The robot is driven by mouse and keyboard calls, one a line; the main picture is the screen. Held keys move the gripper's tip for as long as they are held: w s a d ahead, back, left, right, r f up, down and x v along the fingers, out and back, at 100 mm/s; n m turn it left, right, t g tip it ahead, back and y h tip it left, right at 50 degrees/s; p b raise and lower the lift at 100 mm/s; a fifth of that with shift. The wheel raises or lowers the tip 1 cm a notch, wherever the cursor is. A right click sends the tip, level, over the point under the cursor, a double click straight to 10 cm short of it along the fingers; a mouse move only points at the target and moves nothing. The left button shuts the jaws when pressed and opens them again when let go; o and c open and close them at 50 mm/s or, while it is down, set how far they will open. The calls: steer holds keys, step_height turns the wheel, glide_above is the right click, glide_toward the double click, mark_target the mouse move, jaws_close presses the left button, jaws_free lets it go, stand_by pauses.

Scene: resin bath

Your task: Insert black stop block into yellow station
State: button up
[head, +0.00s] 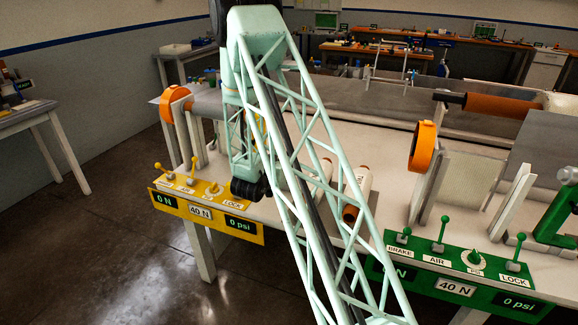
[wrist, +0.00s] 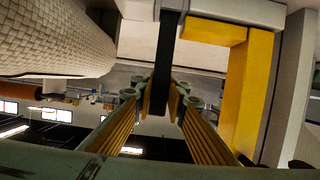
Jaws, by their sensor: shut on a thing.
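In the wrist view my gripper (wrist: 167,88) is shut on the black stop block (wrist: 167,45), a dark upright bar between its yellow-padded fingers. A yellow bracket (wrist: 255,85) stands just right of the block, with its top arm (wrist: 215,30) reaching left close beside the block's upper part. I cannot tell whether they touch. In the head view the yellow station's panel (head: 207,211), with levers and displays, is at the table's left front edge. My lattice arm covers the area behind it; the block and fingertips cannot be made out there.
A large pale woven roll (wrist: 58,38) lies left of my gripper in the wrist view. A green station panel (head: 450,268) with levers is at the right front. Orange rings (head: 422,146) and white rolls with brown cores (head: 357,190) are on the table. A pale post borders the yellow bracket.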

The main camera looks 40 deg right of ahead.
steer(key=shift+f, duration=0.85)
steer(key=shift+f+b, duration=0.1)
steer(key=shift+b, duration=0.2)
steer(key=o, duration=0.9)
steer(key=p+v, duration=0.2)
steer(key=v, duration=1)
